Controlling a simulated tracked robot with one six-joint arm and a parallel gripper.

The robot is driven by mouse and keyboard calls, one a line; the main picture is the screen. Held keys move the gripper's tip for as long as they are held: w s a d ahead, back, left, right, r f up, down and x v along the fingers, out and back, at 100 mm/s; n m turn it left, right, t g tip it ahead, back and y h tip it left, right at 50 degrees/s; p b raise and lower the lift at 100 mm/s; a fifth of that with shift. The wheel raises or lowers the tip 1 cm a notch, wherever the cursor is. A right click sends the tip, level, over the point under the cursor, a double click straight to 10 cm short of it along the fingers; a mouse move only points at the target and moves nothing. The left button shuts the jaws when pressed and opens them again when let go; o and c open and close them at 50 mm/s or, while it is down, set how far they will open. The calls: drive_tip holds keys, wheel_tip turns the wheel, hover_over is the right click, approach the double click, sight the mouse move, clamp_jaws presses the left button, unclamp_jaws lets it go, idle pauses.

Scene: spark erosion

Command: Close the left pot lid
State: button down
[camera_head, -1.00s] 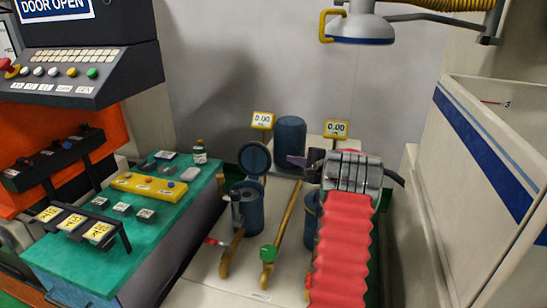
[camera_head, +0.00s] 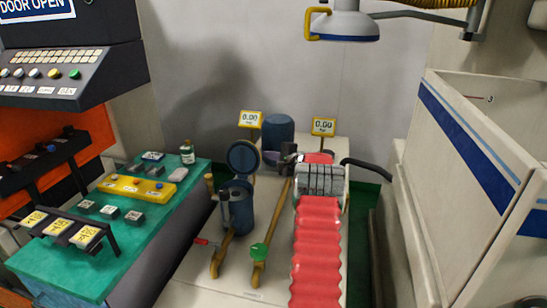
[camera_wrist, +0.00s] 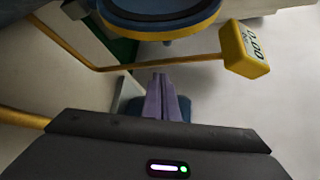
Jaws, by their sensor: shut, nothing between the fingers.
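The left pot (camera_head: 240,212) is a dark blue cylinder on the pale bench. Its round blue lid (camera_head: 243,157) stands open, upright at the back of the rim. My gripper (camera_head: 270,157), with purple fingers, is just right of the lid, apart from it as far as I can tell. In the wrist view the shut, empty fingers (camera_wrist: 161,88) point toward a pale surface. A blue round part with a yellowish rim (camera_wrist: 160,20), probably the lid, fills the top of that view. The right pot is hidden behind my red-sleeved arm.
Two yellow-framed 0.00 displays (camera_head: 250,119) (camera_head: 324,126) stand at the back, beside a blue cylinder (camera_head: 278,132). A green-topped table (camera_head: 150,225) is at left, a white cabinet (camera_head: 470,170) at right.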

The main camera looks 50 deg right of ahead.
sight(245, 158)
drive_tip(key=shift+w+a+r, duration=0.2)
drive_tip(key=shift+a, duration=0.4)
drive_tip(key=shift+w+a+r, duration=0.15)
drive_tip(key=shift+w+a, duration=0.05)
drive_tip(key=shift+a, duration=0.35)
drive_tip(key=shift+w+a+r, duration=0.2)
drive_tip(key=shift+a, duration=0.4)
drive_tip(key=shift+s+d, duration=0.1)
